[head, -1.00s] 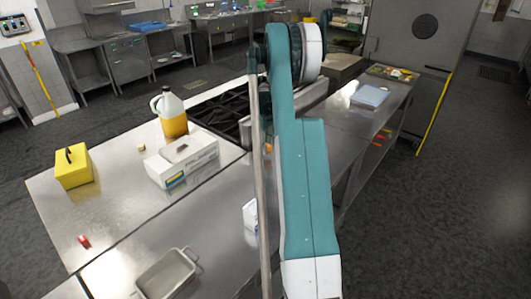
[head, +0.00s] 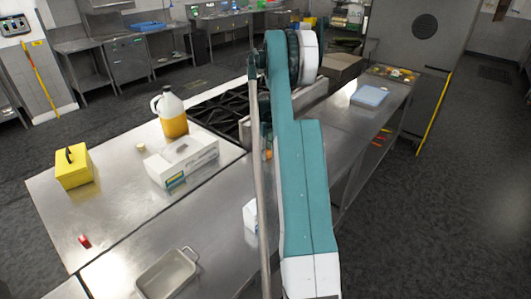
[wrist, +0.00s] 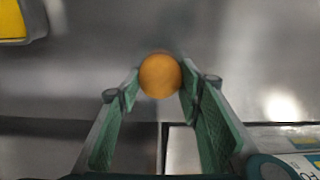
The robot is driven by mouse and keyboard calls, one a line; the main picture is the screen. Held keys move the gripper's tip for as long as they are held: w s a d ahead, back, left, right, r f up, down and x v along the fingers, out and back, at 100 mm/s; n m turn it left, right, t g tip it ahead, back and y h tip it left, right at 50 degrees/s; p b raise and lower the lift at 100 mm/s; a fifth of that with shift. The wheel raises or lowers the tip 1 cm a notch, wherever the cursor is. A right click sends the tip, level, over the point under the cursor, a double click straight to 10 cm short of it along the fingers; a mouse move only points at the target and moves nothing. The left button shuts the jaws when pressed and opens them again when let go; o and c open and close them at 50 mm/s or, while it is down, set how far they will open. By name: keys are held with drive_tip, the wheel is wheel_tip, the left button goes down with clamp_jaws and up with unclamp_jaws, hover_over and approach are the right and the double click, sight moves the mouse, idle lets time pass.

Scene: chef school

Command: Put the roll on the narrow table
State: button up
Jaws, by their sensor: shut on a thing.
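The roll (wrist: 160,74) is a round, orange-brown thing in the wrist view. My gripper (wrist: 160,88) is shut on it, with one green fingertip on each side. The roll is held over a grey metal surface; its height is hard to judge. In the head view my arm hides most of the gripper, and a small orange patch (head: 268,154) shows beside the arm. A long steel table (head: 345,125) runs to the back right. I cannot tell for sure which steel table is the narrow one.
The left steel table (head: 110,205) bears a yellow box (head: 73,168), a jug (head: 170,112), a white carton (head: 182,165) and a small red thing (head: 84,241). A metal pan (head: 165,275) is at the front. A blue board (head: 370,95) lies at the right. A stove (head: 215,115) is behind.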

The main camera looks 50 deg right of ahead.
drive_tip(key=o, duration=0.9)
drive_tip(key=shift+f, duration=0.1)
wheel_tip(320, 180, up, 12)
idle(0.3)
idle(0.6)
drive_tip(key=shift+a+r, duration=0.1)
drive_tip(key=shift+r, duration=0.1)
